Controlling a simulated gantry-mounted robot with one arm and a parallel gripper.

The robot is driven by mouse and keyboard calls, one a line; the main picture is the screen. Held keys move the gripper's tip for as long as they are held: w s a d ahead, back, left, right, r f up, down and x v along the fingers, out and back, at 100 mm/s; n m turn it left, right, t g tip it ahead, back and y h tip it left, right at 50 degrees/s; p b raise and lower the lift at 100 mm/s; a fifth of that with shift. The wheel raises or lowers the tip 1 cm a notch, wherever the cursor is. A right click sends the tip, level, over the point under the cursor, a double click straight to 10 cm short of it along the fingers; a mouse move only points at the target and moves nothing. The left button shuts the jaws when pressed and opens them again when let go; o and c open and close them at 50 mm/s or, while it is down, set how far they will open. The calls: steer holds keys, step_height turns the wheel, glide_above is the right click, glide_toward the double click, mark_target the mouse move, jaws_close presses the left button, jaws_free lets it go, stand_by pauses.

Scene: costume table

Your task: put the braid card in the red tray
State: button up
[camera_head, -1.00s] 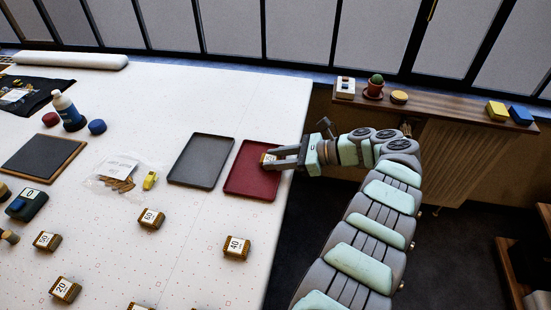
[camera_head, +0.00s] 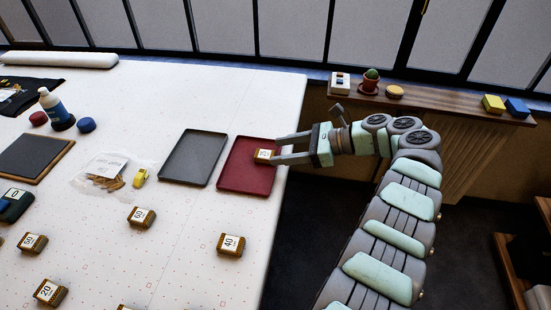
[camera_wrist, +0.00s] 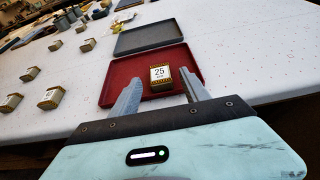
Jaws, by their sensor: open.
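The braid card (camera_wrist: 160,76), a small yellow-brown block with a white label reading 25, lies in the red tray (camera_wrist: 122,73). In the head view the card (camera_head: 264,156) is near the tray's right side, and the red tray (camera_head: 240,178) lies near the table's right edge. My gripper (camera_head: 277,147) is open, its fingers reaching in over the tray's right rim from the right. In the wrist view my gripper (camera_wrist: 163,90) has its two fingers spread apart, with the card just beyond and between the tips, clear of both.
A grey tray (camera_head: 192,158) lies just left of the red one, empty. Several similar labelled cards, such as the 40 card (camera_head: 231,244), stand on the white table.

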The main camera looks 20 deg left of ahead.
steer(key=shift+w+d+b, duration=0.1)
steer(key=shift+d+b, duration=0.6)
steer(key=shift+b, duration=0.5)
steer(key=shift+d+r, duration=0.1)
steer(key=shift+r, duration=0.2)
